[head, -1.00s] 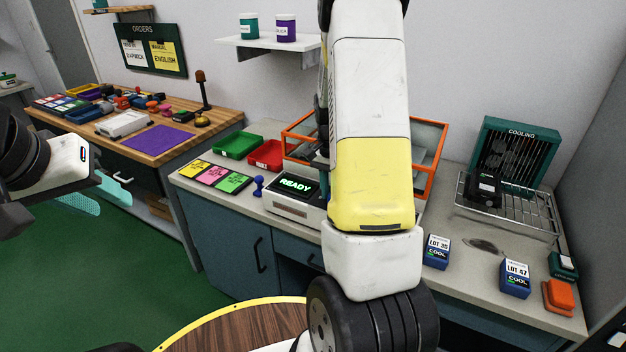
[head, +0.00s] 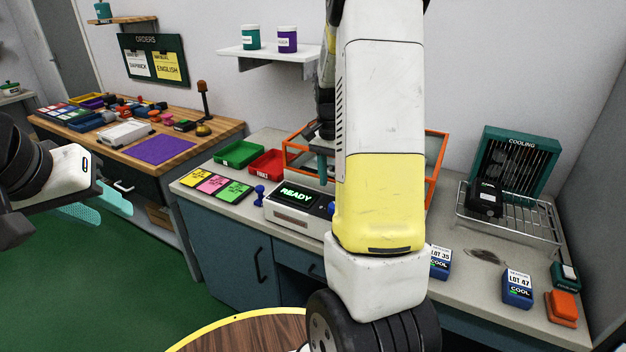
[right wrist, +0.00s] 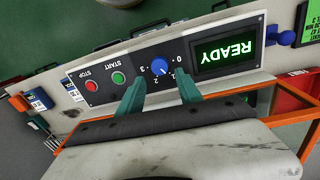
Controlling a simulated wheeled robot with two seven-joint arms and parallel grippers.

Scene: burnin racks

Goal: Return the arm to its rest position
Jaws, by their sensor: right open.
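My right arm (head: 381,150) reaches across the middle of the head view and hides part of the burn-in station with the READY display (head: 294,198). A teal fingertip of my right gripper (head: 321,166) shows just left of the arm. In the right wrist view, the two teal fingers of my right gripper (right wrist: 159,95) are apart with nothing between them. Beyond them is the panel with a blue knob (right wrist: 159,68), a green START button (right wrist: 118,78) and a red STOP button (right wrist: 92,86). My left gripper (head: 95,206) hangs at the left over the floor; its finger gap is unclear.
An orange-framed guard (head: 436,165) stands close behind my right arm. Green (head: 239,150) and red (head: 267,158) trays are left of it. Blue LOT 35 (head: 440,262) and LOT 47 (head: 517,287) units and a cooling rack (head: 512,225) are at right.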

